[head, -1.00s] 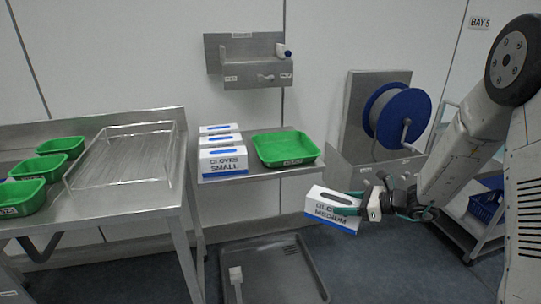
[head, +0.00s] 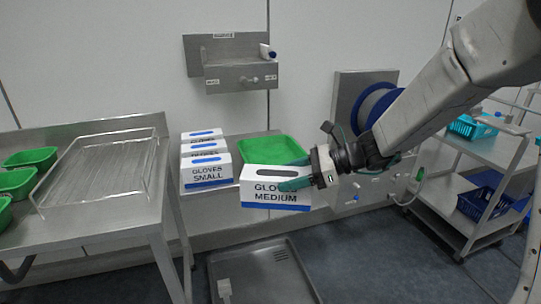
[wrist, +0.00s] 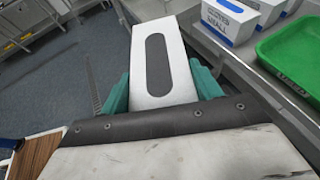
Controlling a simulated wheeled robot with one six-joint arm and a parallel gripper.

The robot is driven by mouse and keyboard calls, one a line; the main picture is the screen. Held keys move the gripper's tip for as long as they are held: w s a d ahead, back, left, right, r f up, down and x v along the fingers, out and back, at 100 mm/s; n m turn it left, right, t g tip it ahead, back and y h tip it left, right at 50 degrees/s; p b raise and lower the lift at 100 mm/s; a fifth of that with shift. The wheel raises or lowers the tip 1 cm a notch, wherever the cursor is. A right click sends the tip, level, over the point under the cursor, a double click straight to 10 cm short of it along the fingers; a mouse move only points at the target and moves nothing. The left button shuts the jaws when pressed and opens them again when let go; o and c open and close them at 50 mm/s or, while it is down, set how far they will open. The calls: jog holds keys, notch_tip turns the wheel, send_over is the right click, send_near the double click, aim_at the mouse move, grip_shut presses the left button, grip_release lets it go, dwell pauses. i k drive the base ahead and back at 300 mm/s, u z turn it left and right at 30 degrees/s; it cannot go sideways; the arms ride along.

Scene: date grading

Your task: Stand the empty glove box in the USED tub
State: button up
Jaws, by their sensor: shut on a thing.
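My gripper (head: 297,181) is shut on a white and blue glove box (head: 262,205) marked GLOVES MEDIUM, held level in front of the shelf's front edge. In the wrist view the box (wrist: 178,33) sits between the teal fingers (wrist: 160,91), its dark oval opening facing the camera; no glove shows in it. A green tub (head: 272,147) stands on the steel shelf behind the held box, which hides its front and any label there. The tub also shows at the right of the wrist view (wrist: 296,76); its label is unreadable.
Several GLOVES SMALL boxes (head: 207,184) stand in a row left of the green tub. A steel table (head: 120,218) at left holds a wire rack and green tubs. A grey floor tray (head: 250,281) lies below. A trolley (head: 470,190) stands at right.

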aim_at(272, 158)
jog(key=i, duration=1.3)
